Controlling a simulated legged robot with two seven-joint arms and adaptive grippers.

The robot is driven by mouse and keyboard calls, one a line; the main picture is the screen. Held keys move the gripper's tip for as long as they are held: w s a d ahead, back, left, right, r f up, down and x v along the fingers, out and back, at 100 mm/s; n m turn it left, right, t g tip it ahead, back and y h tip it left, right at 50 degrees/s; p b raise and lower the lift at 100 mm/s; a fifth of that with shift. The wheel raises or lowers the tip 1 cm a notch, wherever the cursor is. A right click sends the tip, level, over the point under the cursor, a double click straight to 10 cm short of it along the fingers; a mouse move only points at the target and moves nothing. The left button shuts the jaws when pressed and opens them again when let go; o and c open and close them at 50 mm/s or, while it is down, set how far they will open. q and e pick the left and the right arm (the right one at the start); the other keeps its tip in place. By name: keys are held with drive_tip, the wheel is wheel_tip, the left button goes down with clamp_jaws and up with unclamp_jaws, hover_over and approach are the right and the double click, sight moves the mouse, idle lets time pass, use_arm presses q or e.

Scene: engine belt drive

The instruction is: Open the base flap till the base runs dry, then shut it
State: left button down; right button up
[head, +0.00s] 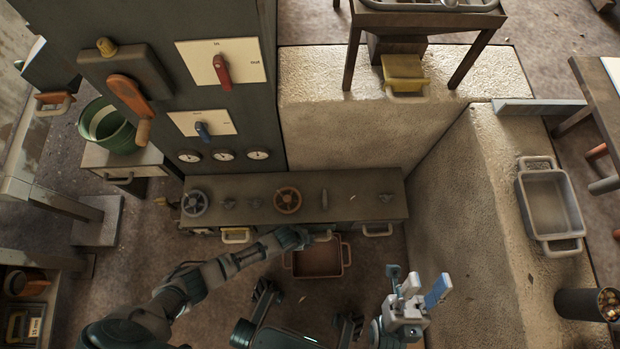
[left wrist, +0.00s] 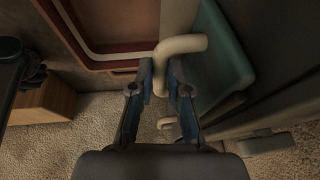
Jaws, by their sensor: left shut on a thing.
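My left gripper (left wrist: 160,85) is shut on a cream bent handle (left wrist: 183,45), which passes between its fingers in the left wrist view. In the head view the left hand (head: 295,238) is at the front of the low grey bench (head: 360,186), by the middle handle (head: 323,237). A reddish-brown tray (head: 318,261) stands on the floor just below. Its rim also shows in the left wrist view (left wrist: 122,60). I cannot tell how far the flap stands open, or see anything flowing. My right gripper (head: 422,289) is open and empty, right of the tray.
Other handles sit on the bench front, at left (head: 235,236) and right (head: 377,231). Two handwheels, one grey (head: 194,203) and one brown (head: 288,200), are on the bench top. Pale stone blocks (head: 450,220) bound the right side. A grey tray (head: 551,205) lies on one.

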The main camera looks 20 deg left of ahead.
use_arm(q)
drive_tip(key=shift+s+d+r+n+g+h+b, duration=0.1)
drive_tip(key=shift+r+n+g+h+b, duration=0.1)
drive_tip(key=shift+r+g+h+b, duration=0.5)
drive_tip(key=shift+s+d+r+n+g+h+b, duration=0.1)
drive_tip(key=shift+r+n+g+h+b, duration=0.2)
drive_tip(key=shift+g, duration=0.8)
drive_tip(key=shift+s+r+n+g+h+b, duration=0.1)
drive_tip(key=shift+r+g+h+b, duration=0.25)
drive_tip(key=shift+r+g, duration=0.4)
drive_tip(key=shift+f, duration=0.15)
drive_tip(key=c, duration=1.1)
unclamp_jaws()
drive_tip(key=shift+c, duration=0.2)
drive_tip(key=v, duration=1.2)
drive_tip(key=shift+w, duration=0.15)
drive_tip(key=shift+d, duration=0.1)
